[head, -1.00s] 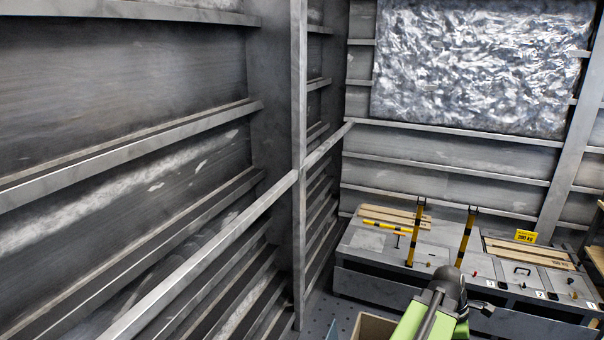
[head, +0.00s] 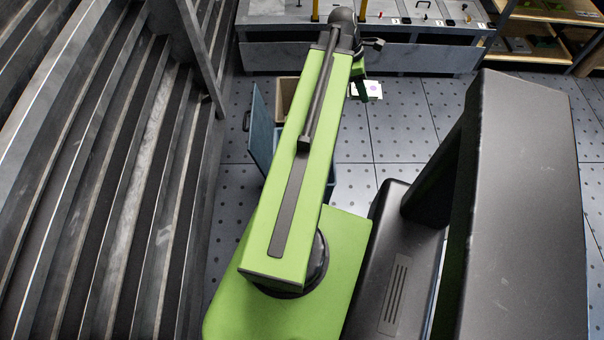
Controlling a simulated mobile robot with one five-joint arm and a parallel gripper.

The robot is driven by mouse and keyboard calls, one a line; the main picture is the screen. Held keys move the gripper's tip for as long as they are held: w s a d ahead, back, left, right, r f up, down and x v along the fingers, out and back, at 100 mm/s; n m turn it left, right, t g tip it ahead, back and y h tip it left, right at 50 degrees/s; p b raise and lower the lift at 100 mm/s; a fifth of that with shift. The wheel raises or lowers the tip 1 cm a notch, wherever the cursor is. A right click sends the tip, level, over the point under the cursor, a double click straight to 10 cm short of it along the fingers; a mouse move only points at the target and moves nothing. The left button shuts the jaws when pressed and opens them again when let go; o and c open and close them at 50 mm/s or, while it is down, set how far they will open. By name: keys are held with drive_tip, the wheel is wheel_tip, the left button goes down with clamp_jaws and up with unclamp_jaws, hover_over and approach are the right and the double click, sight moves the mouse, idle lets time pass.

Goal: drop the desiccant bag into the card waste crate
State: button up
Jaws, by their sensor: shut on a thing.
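My gripper (head: 361,90) shows small at the far end of my green arm, above the floor. It is shut on a small white bag with a purple mark, which looks like the desiccant bag (head: 372,89). The fingertips are hard to make out. A tan, open box (head: 285,103) stands on the floor to the left of my gripper, partly hidden by my arm. A blue container (head: 262,130) is just in front of it, also largely behind my arm. I cannot tell from any label which one is the card waste crate.
A grey bench (head: 420,50) with yellow-black posts stands at the back. Wooden shelves (head: 545,45) are at the back right. A ribbed metal wall (head: 110,170) runs along the left. Tiled floor (head: 400,125) is clear right of my gripper.

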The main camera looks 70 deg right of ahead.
drive_tip(key=w+f+b, duration=0.6)
drive_tip(key=f+b, duration=0.4)
drive_tip(key=f, duration=0.1)
drive_tip(key=w+a+f+b, duration=0.1)
drive_tip(key=w+f+b, duration=0.5)
drive_tip(key=f+b, duration=0.4)
drive_tip(key=w+f+b, duration=0.7)
drive_tip(key=f+b, duration=0.3)
drive_tip(key=f, duration=0.2)
drive_tip(key=shift+a+f+n, duration=0.15)
drive_tip(key=shift+f+n, duration=0.05)
drive_tip(key=shift+n, duration=0.2)
wheel_tip(320, 180, down, 6)
drive_tip(key=b, duration=0.6)
drive_tip(key=o, duration=1.6)
drive_tip(key=shift+r, duration=0.1)
